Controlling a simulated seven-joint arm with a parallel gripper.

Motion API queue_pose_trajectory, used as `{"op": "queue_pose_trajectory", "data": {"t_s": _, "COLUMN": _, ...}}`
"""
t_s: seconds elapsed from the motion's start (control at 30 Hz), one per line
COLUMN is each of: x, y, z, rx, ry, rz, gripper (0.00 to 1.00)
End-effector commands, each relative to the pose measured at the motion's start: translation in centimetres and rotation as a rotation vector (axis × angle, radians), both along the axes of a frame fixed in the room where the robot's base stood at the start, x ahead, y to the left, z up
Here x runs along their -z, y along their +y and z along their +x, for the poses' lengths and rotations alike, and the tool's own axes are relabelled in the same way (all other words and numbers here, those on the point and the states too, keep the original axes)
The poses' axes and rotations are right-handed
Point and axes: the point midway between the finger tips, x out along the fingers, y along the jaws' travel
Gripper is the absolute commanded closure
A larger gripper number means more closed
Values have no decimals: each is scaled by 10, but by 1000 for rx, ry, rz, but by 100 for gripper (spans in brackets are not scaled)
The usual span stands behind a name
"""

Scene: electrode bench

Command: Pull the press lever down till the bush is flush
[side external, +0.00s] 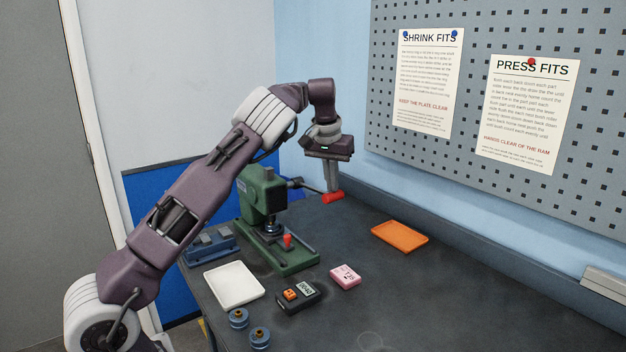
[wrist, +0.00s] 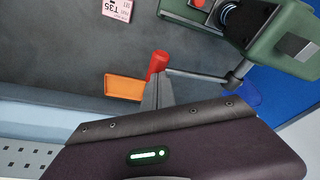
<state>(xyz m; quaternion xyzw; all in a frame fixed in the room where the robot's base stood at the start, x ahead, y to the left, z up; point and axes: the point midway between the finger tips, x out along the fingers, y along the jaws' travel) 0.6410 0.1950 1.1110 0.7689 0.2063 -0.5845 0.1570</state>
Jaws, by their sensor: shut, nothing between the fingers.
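The green press (side external: 262,198) stands at the back of the bench; its base and head show in part in the wrist view (wrist: 265,35). Its lever rod (side external: 310,187) runs right from the head, near level, to a red grip (side external: 333,197). The red grip also shows in the wrist view (wrist: 157,61), just beyond my fingertips. My gripper (side external: 332,188) is shut, fingers down at the red grip, with nothing held between them; whether they touch it I cannot tell. Under the ram sits a dark round part (side external: 272,230); I cannot make out whether the bush is flush.
An orange tray (side external: 400,235) lies right of the press. In front are a white tray (side external: 234,284), a pink block (side external: 345,276), a dark device (side external: 299,296) and two blue round parts (side external: 238,318). A red-topped peg (side external: 288,241) stands on the press base. A pegboard wall is behind.

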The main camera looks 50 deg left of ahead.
Motion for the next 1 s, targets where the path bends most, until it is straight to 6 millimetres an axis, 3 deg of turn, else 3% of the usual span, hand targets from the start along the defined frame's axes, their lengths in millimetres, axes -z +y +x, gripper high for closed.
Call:
{"op": "queue_pose_trajectory", "data": {"t_s": 0.27, "x": 1, "y": 0, "z": 0, "rx": 0, "ry": 4, "rz": -3, "gripper": 100}}
{"op": "queue_pose_trajectory", "data": {"t_s": 1.0, "x": 30, "y": -1, "z": 0, "rx": 0, "ry": 109, "rz": -63, "gripper": 100}}
